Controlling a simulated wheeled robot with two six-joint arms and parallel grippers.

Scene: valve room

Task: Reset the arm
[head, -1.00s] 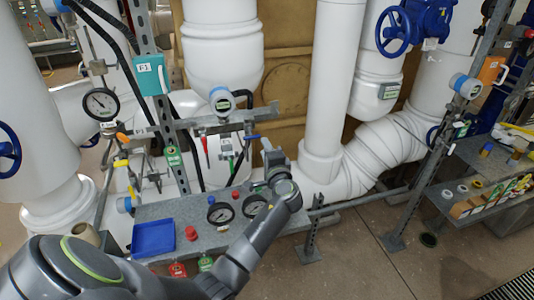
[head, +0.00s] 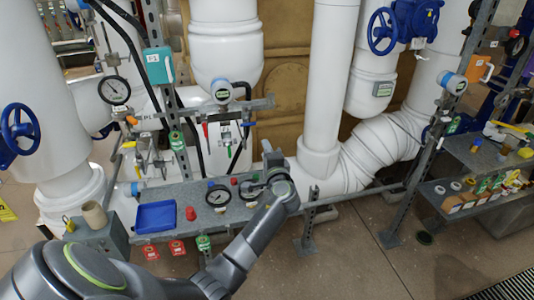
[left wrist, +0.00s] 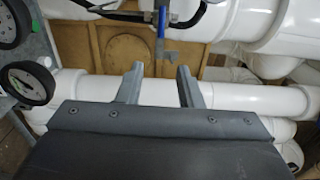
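My left arm comes in from the lower left of the head view and reaches up to the metal shelf (head: 180,222). My left gripper (head: 268,150) is at the shelf's right end, in front of the white pipes. In the left wrist view its two fingers (left wrist: 160,82) stand apart with nothing between them, so it is open and empty. Beyond the fingers are a white pipe (left wrist: 235,97) and a tan panel. My right gripper is not in view.
On the shelf are a blue tray (head: 157,217), a red knob (head: 191,213) and dark-rimmed gauges, one (head: 218,196) left of my wrist. Red and green tags hang at its front edge. A shelf of small parts (head: 490,190) stands at right.

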